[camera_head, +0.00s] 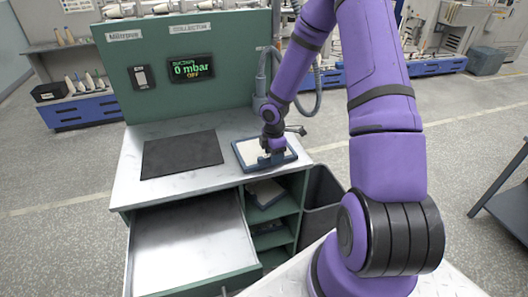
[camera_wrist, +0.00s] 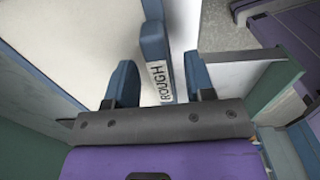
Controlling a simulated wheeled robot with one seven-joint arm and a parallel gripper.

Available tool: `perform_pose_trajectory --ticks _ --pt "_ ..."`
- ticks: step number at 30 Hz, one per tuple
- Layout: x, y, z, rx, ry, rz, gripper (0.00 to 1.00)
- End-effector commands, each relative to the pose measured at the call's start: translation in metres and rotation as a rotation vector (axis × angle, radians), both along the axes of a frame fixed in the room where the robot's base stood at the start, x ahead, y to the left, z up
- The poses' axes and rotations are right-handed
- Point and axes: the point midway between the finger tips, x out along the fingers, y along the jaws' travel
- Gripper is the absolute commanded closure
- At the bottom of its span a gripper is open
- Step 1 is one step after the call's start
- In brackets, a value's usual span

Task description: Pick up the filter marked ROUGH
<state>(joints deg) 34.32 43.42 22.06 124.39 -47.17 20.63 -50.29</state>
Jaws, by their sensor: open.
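The filter marked ROUGH (camera_head: 246,152) is a pale panel in a blue frame. It lies on the right part of the bench top in the head view. In the wrist view its blue frame bar (camera_wrist: 154,42) carries a white label reading ROUGH. My gripper (camera_head: 271,158) is down at the filter's near right part. In the wrist view my gripper (camera_wrist: 161,76) is open, with one blue finger on each side of the labelled bar and gaps visible between them. Whether the fingertips touch the bench cannot be told.
A dark mat (camera_head: 182,154) lies left of the filter on the bench. A green back panel (camera_head: 215,95) has a display (camera_head: 191,68) reading 0 mbar OFF. An empty drawer (camera_head: 188,240) stands open below. Shelves hold another filter (camera_head: 265,193); a dark bin (camera_head: 322,203) stands right.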

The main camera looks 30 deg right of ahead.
Motion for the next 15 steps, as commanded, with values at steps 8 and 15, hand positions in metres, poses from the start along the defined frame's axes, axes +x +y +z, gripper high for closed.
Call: perform_pose_trajectory --ticks 8,15 --pt "0.0001 0.0002 -0.007 0.0 -0.001 0.0 0.51" --pt "0.0 0.0001 -0.0068 0.0 -0.001 0.0 0.92"
